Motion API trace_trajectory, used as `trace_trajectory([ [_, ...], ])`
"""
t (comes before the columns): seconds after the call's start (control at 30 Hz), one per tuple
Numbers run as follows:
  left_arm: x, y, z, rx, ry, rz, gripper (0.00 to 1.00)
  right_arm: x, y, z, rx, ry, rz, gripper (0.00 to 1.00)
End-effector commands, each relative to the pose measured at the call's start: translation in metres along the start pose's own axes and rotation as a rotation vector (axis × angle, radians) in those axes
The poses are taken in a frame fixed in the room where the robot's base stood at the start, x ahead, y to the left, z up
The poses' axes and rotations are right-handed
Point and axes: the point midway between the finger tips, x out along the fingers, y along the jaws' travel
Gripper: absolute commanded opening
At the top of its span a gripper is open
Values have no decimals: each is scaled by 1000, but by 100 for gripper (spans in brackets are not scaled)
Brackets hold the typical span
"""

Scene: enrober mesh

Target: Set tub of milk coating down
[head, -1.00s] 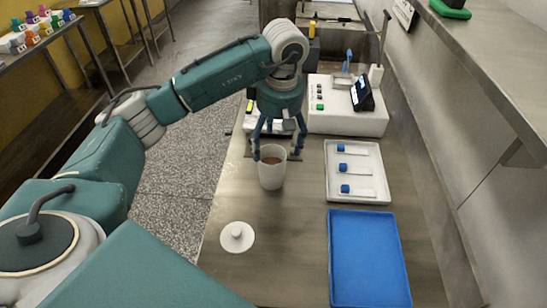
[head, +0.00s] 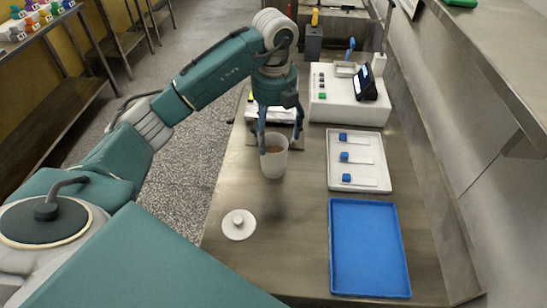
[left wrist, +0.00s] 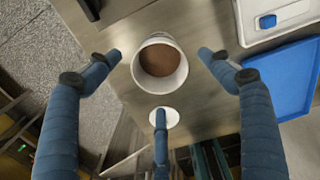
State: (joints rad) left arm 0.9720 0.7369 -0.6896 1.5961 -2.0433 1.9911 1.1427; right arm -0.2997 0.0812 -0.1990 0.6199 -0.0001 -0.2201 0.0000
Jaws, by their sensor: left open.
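The tub of milk coating (head: 274,168) is a white, open-topped cup with brown coating inside. It appears upright on the steel table, left of the white tray. My left gripper (head: 280,143) hangs over its rim with the fingers spread. In the left wrist view, my left gripper (left wrist: 160,60) has its fingertips apart on either side of the tub (left wrist: 160,83), with gaps to its wall. A third finger shows below it. A white lid with a knob (head: 239,224) lies on the table nearer me. My right gripper is not in view.
A white tray (head: 331,180) holds several blue-and-white pieces. A blue tray (head: 368,248) lies in front of it. A white machine with a dark screen (head: 345,110) stands behind. The table around the lid is clear. A shelf (head: 500,65) overhangs at right.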

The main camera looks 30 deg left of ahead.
Motion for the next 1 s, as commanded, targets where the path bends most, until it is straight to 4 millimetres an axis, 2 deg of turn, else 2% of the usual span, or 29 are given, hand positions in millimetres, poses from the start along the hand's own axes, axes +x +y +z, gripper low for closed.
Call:
trace_trajectory([
  [0.1, 2, 1, 0, -166, 7, -2, 80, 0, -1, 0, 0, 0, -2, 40],
  [0.27, 7, 2, 0, -262, 11, -3, 80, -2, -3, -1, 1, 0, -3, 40],
  [0.5, 43, 2, -1, -267, 13, -1, 80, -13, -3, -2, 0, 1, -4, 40],
  [0.7, 59, 1, 0, -264, 11, -3, 80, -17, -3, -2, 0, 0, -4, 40],
  [0.9, 84, 1, -2, -265, 14, -1, 80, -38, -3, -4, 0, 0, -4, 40],
  [1.0, 99, 0, -1, -265, 12, -2, 80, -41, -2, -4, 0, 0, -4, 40],
])
